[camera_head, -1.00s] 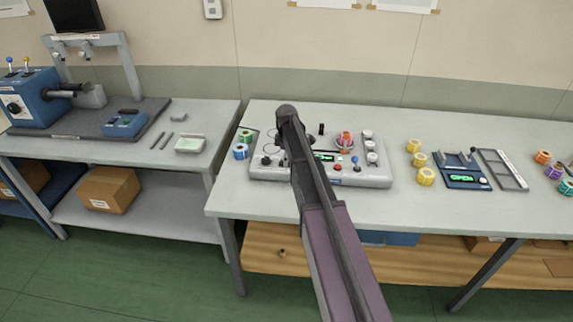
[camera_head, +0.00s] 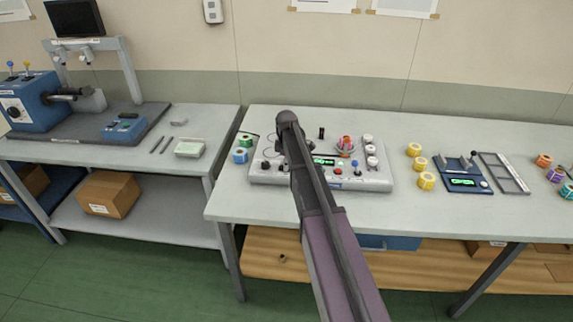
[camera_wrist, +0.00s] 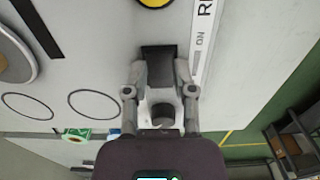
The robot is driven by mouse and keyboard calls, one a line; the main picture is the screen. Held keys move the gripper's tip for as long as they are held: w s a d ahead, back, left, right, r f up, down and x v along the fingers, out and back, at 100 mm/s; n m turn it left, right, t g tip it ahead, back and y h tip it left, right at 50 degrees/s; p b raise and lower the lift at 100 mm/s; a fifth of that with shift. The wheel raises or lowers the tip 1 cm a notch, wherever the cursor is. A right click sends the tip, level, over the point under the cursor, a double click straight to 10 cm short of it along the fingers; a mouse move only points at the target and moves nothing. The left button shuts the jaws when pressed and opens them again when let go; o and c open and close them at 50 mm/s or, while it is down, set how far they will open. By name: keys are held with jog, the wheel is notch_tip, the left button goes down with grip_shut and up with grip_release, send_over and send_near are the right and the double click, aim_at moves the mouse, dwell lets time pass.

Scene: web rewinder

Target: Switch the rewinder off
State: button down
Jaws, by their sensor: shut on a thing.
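In the wrist view my gripper (camera_wrist: 159,74) is shut on a dark switch handle (camera_wrist: 158,60), one finger on each side. A dark round part (camera_wrist: 163,115) shows between the fingers, nearer the palm.
Green and blue rolls (camera_head: 241,155) stand left of the console. Yellow rolls (camera_head: 426,181) and a blue device with a green display (camera_head: 466,172) stand to its right. Another bench with a blue machine (camera_head: 38,100) is at the left. The bench front is clear.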

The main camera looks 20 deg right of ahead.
jog(key=shift+a+g+h, duration=0.25)
jog(key=shift+g+h, duration=0.25)
jog(key=shift+h, duration=0.7)
jog(key=shift+b, duration=0.3)
jog(key=shift+c, duration=2.2)
grip_release()
jog(key=shift+d, duration=0.1)
